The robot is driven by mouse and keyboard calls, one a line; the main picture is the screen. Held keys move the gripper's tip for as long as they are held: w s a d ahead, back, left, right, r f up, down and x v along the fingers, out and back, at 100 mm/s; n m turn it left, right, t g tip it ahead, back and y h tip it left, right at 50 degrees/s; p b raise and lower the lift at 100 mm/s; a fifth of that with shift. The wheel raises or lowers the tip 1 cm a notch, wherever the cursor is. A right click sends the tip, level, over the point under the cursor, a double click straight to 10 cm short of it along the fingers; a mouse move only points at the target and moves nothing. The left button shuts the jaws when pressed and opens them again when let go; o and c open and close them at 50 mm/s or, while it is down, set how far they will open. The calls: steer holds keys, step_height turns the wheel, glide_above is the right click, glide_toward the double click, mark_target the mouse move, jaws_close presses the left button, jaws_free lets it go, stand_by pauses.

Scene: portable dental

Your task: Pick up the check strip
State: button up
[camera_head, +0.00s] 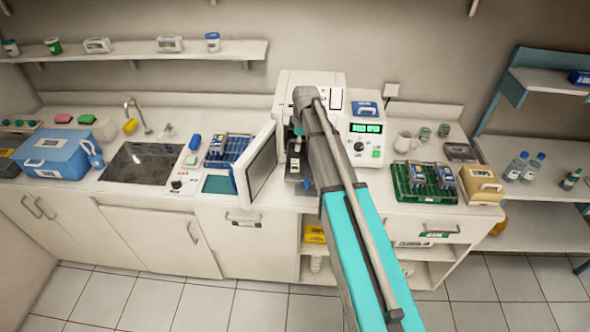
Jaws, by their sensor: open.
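I cannot pick out the check strip for certain; it is too small to tell or hidden. My arm reaches over the counter to the white sterilizer (312,84), whose door (256,163) stands open to the left. The arm also covers much of the opening, so what lies inside is hidden.
Left of the door are a blue rack (228,148), a sink (142,165) and a blue box (52,152). On the right stand a green tray (424,197) with blue-white packs and a tan box (482,184). The open door stands close beside my gripper.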

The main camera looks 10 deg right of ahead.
steer(key=b, duration=0.6)
glide_above(294, 169)
steer(key=shift+s+d+f, duration=0.1)
steer(key=shift+d+f, duration=0.1)
steer(key=shift+f, duration=1.45)
steer(key=shift+d+f, duration=0.15)
steer(key=shift+f, duration=1.45)
steer(key=shift+f, duration=0.1)
steer(key=shift+w+a+f+b, duration=0.1)
steer(key=shift+w+f+b, duration=0.05)
steer(key=shift+f+b, duration=1.15)
steer(key=shift+w+a+f+b, duration=0.1)
steer(key=shift+w+f+b, duration=0.05)
steer(key=shift+f+b, duration=1.1)
steer(key=shift+r, duration=0.1)
jaws_close()
